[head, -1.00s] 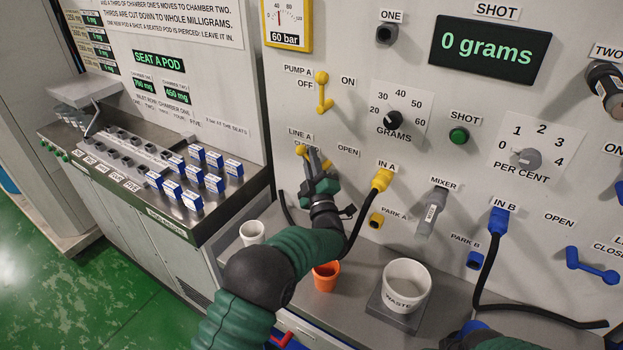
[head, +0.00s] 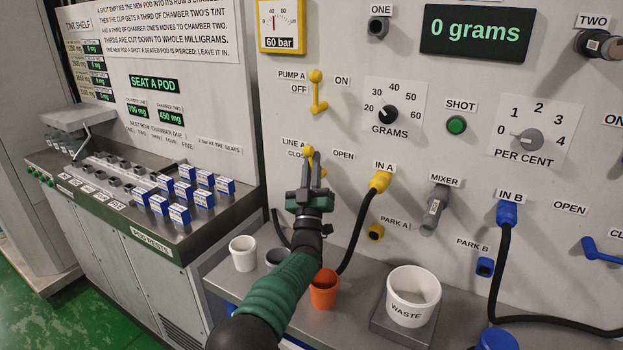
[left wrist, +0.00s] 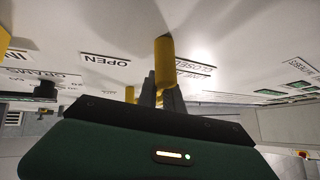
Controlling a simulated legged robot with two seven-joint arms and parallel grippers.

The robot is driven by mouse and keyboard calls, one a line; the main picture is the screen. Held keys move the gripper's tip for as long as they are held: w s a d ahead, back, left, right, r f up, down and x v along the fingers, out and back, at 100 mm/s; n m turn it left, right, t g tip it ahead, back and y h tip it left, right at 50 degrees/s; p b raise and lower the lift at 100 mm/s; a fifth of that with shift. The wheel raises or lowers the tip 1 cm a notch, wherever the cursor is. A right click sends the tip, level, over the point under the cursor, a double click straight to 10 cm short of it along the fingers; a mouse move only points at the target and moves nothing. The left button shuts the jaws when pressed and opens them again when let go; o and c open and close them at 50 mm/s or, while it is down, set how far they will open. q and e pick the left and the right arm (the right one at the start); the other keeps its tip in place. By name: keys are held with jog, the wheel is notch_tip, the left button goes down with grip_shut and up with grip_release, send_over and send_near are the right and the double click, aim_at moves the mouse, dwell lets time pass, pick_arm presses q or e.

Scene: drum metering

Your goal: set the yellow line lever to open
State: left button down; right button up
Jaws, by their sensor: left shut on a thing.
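The yellow line lever (head: 308,151) is on the wall panel under the LINE A label, between the CLOSED and OPEN labels. My left gripper (head: 313,168) is at it, fingers pointing at the panel, and hides most of its handle. In the left wrist view a yellow bar (left wrist: 164,60) of the lever stands at my left fingertips (left wrist: 165,92), and the gripper is shut on it. The OPEN label (left wrist: 105,60) and the CLOSED label (left wrist: 202,62) lie on either side of it there. The handle's exact angle is hard to tell. My right gripper is not in view.
The yellow IN A plug (head: 380,181) and its black hose are close to the right of my left gripper. The PUMP A lever (head: 317,92) is above. An orange cup (head: 324,290), a white cup (head: 243,254) and the WASTE tub (head: 413,287) stand on the ledge below.

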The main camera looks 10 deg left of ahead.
pick_arm(q)
jog(key=m+h, duration=0.1)
jog(key=m+h+b, duration=0.1)
jog(key=shift+s+r+m+t, duration=0.2)
jog(key=shift+m+t, duration=0.1)
jog(key=shift+m, duration=0.1)
jog(key=shift+d+r+m+h+b, duration=0.15)
jog(key=shift+m+h+b, duration=0.2)
jog(key=shift+h, duration=0.25)
jog(key=shift+r+m+h, duration=0.1)
jog(key=shift+m+h, duration=0.15)
jog(key=shift+h, duration=0.05)
jog(key=c, duration=1.6)
grip_release()
jog(key=shift+o, duration=0.5)
jog(key=shift+s, duration=0.25)
jog(key=shift+f, duration=0.25)
jog(key=s+a+p, duration=0.1)
jog(key=s, duration=1.1)
jog(key=shift+s+f, duration=0.25)
jog(key=shift+s, duration=0.05)
